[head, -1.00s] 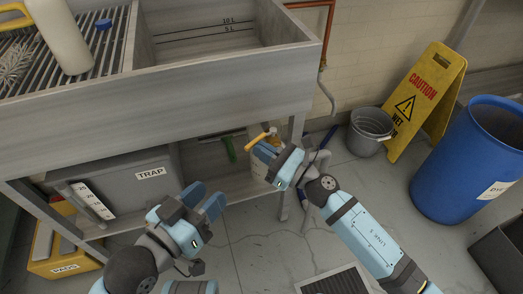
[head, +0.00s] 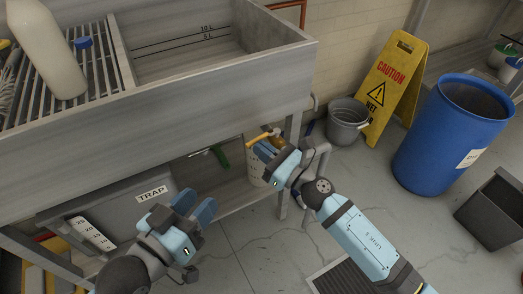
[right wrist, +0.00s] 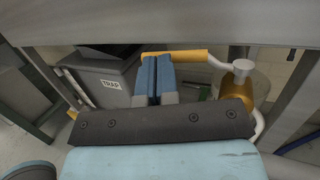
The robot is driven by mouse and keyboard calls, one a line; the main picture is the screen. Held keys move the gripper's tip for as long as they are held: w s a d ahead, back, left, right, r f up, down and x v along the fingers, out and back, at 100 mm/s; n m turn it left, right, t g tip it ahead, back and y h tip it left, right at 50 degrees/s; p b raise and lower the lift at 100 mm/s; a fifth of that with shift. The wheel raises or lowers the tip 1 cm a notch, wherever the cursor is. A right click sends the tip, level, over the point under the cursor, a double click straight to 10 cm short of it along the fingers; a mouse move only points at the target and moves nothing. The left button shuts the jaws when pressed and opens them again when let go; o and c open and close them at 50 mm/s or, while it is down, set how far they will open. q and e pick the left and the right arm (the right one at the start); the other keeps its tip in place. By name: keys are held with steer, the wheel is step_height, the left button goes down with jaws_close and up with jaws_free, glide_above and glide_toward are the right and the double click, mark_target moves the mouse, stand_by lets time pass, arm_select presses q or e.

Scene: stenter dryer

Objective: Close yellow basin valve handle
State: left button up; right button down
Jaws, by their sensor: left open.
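The yellow valve handle (head: 257,138) shows in the head view under the basin's front right corner, just beyond my right gripper. In the right wrist view the yellow handle (right wrist: 185,54) lies crosswise at the fingertips, joined by a pale bent arm to a brass valve body (right wrist: 236,84). My right gripper (right wrist: 157,62) has its blue fingers together, with its tips at the handle's left part; nothing shows between them, and I cannot tell whether they touch it. My left gripper (head: 200,205) is open and empty, left of the handle and in front of the lower shelf.
The grey basin (head: 200,85) overhangs the handle, with a table leg (head: 287,180) close by. A green handle (head: 221,156) and the TRAP box (head: 160,190) are to the left. A bucket (head: 347,122), caution sign (head: 393,90) and blue drum (head: 450,140) stand right.

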arm_select(q)
steer(key=shift+d+f, duration=0.1)
steer(key=shift+f, duration=0.05)
arm_select(e)
steer(key=shift+w+a, duration=0.25)
steer(key=shift+a, duration=0.1)
arm_select(q)
steer(key=shift+f, duration=0.1)
arm_select(e)
steer(key=shift+w+a, duration=0.25)
steer(key=shift+a, duration=0.1)
steer(key=shift+r, duration=0.1)
